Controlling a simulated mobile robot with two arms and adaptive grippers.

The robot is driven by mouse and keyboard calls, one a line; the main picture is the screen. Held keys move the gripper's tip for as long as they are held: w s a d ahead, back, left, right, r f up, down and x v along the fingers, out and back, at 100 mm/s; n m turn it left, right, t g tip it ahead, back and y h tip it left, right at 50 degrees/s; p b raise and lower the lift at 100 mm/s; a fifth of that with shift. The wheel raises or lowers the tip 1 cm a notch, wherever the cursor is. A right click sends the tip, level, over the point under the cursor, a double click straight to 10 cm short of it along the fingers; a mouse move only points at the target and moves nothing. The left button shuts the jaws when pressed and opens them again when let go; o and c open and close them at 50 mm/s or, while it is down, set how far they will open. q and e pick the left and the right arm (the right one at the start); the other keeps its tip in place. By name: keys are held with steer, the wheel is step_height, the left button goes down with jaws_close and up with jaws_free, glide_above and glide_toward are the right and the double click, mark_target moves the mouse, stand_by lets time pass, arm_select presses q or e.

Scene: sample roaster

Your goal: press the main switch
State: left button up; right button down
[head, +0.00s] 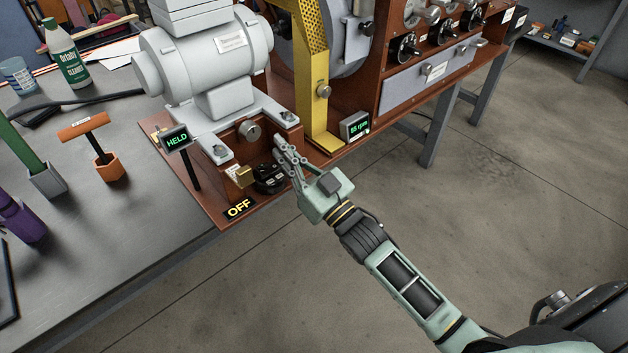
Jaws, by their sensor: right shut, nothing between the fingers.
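The black round switch (268,180) sits low on the front of the brown machine base, under the grey motor (208,55). A brass-coloured block (245,176) is at its left, and a yellow "OFF" label (239,207) lies in front of it. I cannot tell for sure that this is the main switch. My right gripper (282,156) is shut and empty. Its fingertips are just above and right of the black switch and partly cover that area. I cannot tell whether they touch it. My left gripper is not in view.
A small display reading "HELD" (176,141) stands left of the switch. Another display (354,127) stands beside the yellow bracket (318,85). An orange-handled tool (95,140) and a green-and-white bottle (66,55) are on the grey bench (110,240). The floor at right is clear.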

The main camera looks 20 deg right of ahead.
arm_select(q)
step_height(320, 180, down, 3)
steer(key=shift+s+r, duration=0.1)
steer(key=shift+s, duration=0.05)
arm_select(e)
steer(key=v, duration=1)
steer(key=shift+s+a+r, duration=0.2)
steer(key=shift+a+r, duration=0.05)
steer(key=shift+a, duration=0.1)
